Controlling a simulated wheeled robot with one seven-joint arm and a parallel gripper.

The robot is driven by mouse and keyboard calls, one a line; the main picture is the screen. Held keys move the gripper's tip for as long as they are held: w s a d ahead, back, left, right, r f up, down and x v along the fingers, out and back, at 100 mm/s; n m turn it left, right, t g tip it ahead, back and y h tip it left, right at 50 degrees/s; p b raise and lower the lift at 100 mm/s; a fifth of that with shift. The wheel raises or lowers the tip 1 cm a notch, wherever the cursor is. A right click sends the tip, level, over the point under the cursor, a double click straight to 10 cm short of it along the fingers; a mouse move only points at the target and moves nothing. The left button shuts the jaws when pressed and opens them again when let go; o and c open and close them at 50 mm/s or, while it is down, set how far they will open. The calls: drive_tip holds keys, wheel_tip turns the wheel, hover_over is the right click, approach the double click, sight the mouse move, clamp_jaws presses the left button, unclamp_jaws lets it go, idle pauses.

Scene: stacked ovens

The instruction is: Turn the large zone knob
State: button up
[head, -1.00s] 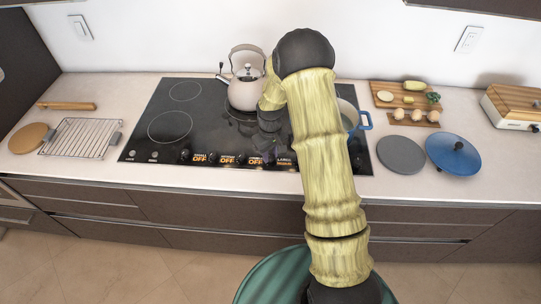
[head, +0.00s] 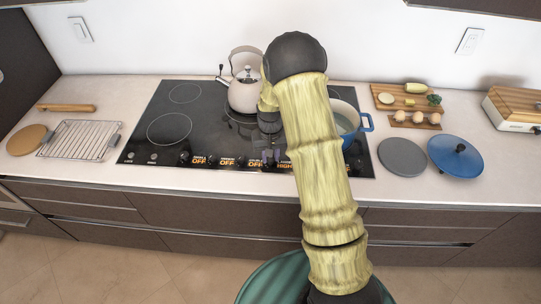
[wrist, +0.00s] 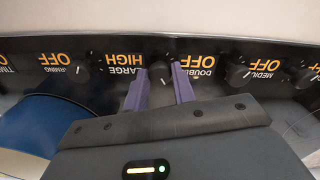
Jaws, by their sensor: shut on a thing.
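The large zone knob (wrist: 159,77) is on the dark front control strip of the cooktop. It is mostly hidden between my gripper's fingers in the wrist view. My gripper (wrist: 160,72) has its two purple fingers on either side of this knob, shut on it. The label beside it, upside down in the wrist view, reads HIGH and LARGE. My gripper (head: 268,153) also shows in the head view at the strip, small and partly hidden by my arm.
The double zone knob (wrist: 240,76) is close beside my fingers, and its label reads OFF. The warming label also reads OFF. A kettle (head: 244,95) and a blue pot (head: 347,118) stand on the cooktop. A blue lid (head: 455,157) lies right.

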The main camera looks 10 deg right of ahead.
drive_tip(key=shift+w, duration=0.1)
drive_tip(key=o, duration=1)
drive_tip(key=shift+r, duration=0.1)
wheel_tip(320, 180, up, 17)
drive_tip(key=b, duration=0.2)
drive_tip(key=shift+r+b, duration=0.15)
drive_tip(key=shift+b, duration=0.2)
drive_tip(key=s+f+t, duration=0.2)
drive_tip(key=s+f, duration=0.1)
drive_tip(key=s, duration=1.8)
drive_tip(key=shift+s+a+n+t, duration=0.15)
drive_tip(key=shift+s+n+t, duration=0.05)
drive_tip(key=shift+n+t, duration=0.1)
